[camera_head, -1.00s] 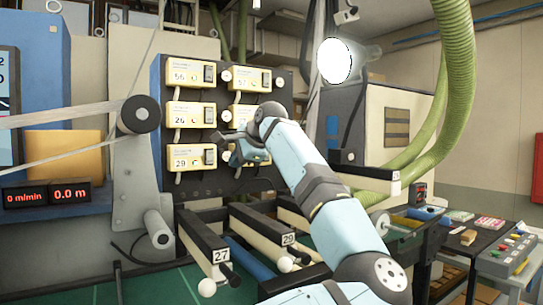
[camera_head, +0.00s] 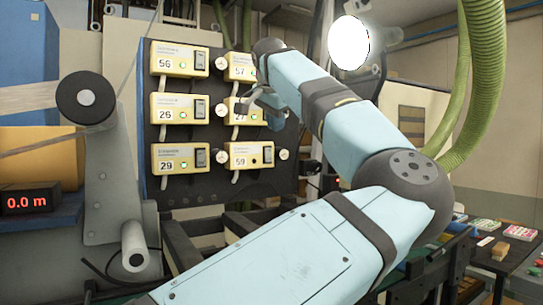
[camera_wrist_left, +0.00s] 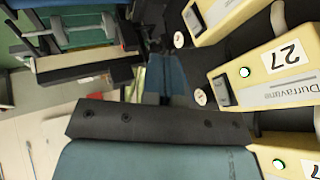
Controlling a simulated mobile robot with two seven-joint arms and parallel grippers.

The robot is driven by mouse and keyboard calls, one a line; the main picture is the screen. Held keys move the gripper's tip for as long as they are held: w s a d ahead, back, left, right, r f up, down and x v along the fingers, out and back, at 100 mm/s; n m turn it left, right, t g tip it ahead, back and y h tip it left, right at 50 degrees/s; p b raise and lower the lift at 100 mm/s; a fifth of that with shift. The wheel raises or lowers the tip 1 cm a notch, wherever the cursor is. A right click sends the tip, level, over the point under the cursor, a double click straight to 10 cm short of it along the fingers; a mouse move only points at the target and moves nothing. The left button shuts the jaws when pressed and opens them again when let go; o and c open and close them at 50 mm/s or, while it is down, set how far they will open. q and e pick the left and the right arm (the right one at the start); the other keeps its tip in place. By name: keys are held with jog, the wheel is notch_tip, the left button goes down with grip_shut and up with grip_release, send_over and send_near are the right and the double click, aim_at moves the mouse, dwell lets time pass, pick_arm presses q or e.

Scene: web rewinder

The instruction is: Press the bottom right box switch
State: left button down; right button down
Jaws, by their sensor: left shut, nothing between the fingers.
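The bottom right box (camera_head: 250,155), a yellow box marked 59, is on the black panel, with its dark switch (camera_head: 268,154) at its right end. Both are uncovered in the head view. My left gripper (camera_head: 246,105) is shut and empty, in front of the middle right box (camera_head: 233,110) marked 27, above box 59. It partly hides box 27. In the left wrist view, which is upside down, box 27 (camera_wrist_left: 265,75) shows a lit green lamp and its switch (camera_wrist_left: 221,90). A box at the top edge (camera_wrist_left: 225,15) is partly cut off. My right gripper is out of view.
Boxes 56 (camera_head: 180,62), 26 (camera_head: 180,107) and 29 (camera_head: 180,157) form the panel's left column; box 57 (camera_head: 238,67) is top right. Small round knobs sit beside the boxes. A roller (camera_head: 86,98) stands at left, and a green hose (camera_head: 485,80) hangs at right.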

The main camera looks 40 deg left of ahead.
aim_at(270, 155)
pick_arm(q)
jog(key=x, duration=0.4)
jog(key=a+p+x, duration=0.1)
jog(key=x, duration=0.2)
jog(key=a+r+p+x, duration=0.1)
jog(key=x, duration=0.3)
jog(key=shift+w+a+f, duration=0.2)
jog(key=shift+a+f, duration=0.05)
jog(key=shift+a, duration=0.1)
jog(key=shift+w+a+f+p, duration=0.15)
jog(key=shift+a+p, duration=0.15)
jog(key=shift+a, duration=0.2)
jog(key=shift+d, duration=0.1)
